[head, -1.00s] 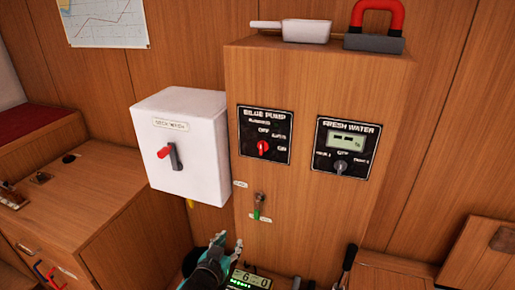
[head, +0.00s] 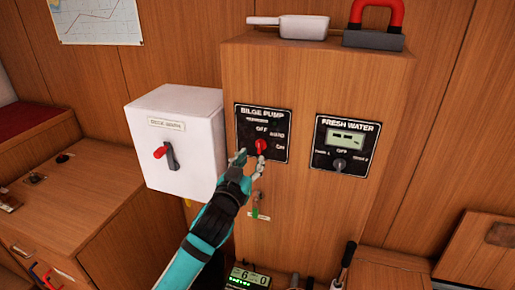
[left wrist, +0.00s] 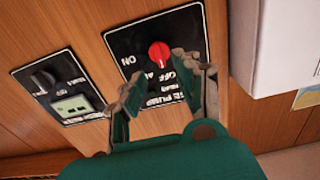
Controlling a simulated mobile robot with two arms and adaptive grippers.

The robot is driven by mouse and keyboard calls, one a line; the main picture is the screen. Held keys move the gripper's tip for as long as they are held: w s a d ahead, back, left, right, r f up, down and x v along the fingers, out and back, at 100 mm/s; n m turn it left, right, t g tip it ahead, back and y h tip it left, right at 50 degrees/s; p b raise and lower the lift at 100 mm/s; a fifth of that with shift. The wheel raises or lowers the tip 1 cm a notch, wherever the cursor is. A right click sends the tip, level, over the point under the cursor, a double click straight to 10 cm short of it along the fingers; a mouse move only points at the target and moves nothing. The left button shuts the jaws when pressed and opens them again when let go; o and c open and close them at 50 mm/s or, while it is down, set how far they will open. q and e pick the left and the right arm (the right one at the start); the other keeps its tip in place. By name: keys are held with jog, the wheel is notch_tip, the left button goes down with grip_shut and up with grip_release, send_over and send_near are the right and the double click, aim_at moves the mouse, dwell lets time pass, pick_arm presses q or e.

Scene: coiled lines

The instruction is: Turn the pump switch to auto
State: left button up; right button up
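The bilge pump panel (head: 247,120) is a black plate on the wooden cabinet front, with OFF, AUTO and ON marked around a red knob (head: 261,146). Which mark the knob points to is too small to tell. My left gripper (head: 252,160) is just in front of the panel, its fingers apart at the lower part of the knob. In the left wrist view the red knob (left wrist: 159,54) shows beyond and between the two open fingertips of the left gripper (left wrist: 158,75). Contact cannot be made out. My right gripper is not in view.
A white box (head: 200,115) with a red and black switch stands out left of the panel. The fresh water panel (head: 345,130) is to the right. A small valve with a green tag (head: 256,212) sits below. A black-handled lever (head: 347,258) rises at the bottom.

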aim_at(259, 147)
pick_arm(q)
jog(key=x, duration=0.6)
jog(key=shift+w, duration=0.1)
grip_shut()
